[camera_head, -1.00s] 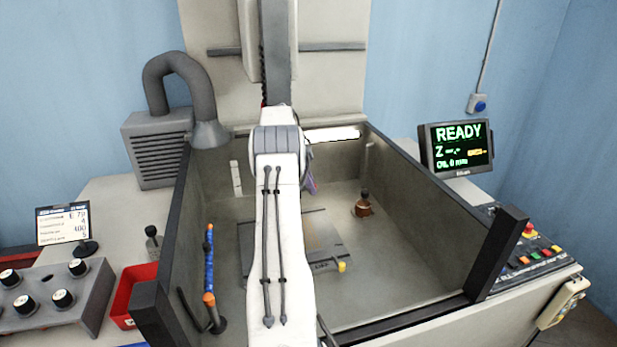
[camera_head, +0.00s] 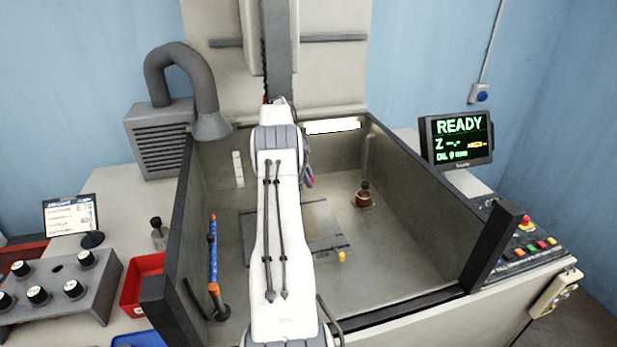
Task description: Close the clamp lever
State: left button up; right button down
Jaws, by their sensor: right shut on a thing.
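My right arm reaches up through the middle of the picture, in front of the machine's vertical column (camera_head: 277,70). My right gripper (camera_head: 308,178) is almost wholly hidden behind its own arm; only a small bluish and reddish bit shows at the arm's right side. It is shut on what seems to be the clamp lever, below the machine head. The lever itself is hidden behind my arm, so its angle cannot be told. My left gripper is not in view.
Tank walls (camera_head: 420,220) surround the work area. Inside are a flat plate (camera_head: 325,215) partly behind my arm, a copper-coloured piece with a dark knob (camera_head: 364,196), and a blue-orange hose (camera_head: 213,250). A red bin (camera_head: 133,285) and knob panel (camera_head: 60,285) stand left, a READY screen (camera_head: 459,139) right.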

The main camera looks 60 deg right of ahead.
jog(key=c, duration=0.7)
grip_release()
jog(key=shift+w+r, duration=0.15)
jog(key=shift+r, duration=0.05)
jog(key=v, duration=0.5)
jog(key=p+v, duration=0.5)
jog(key=p, duration=0.2)
jog(key=shift+a, duration=0.1)
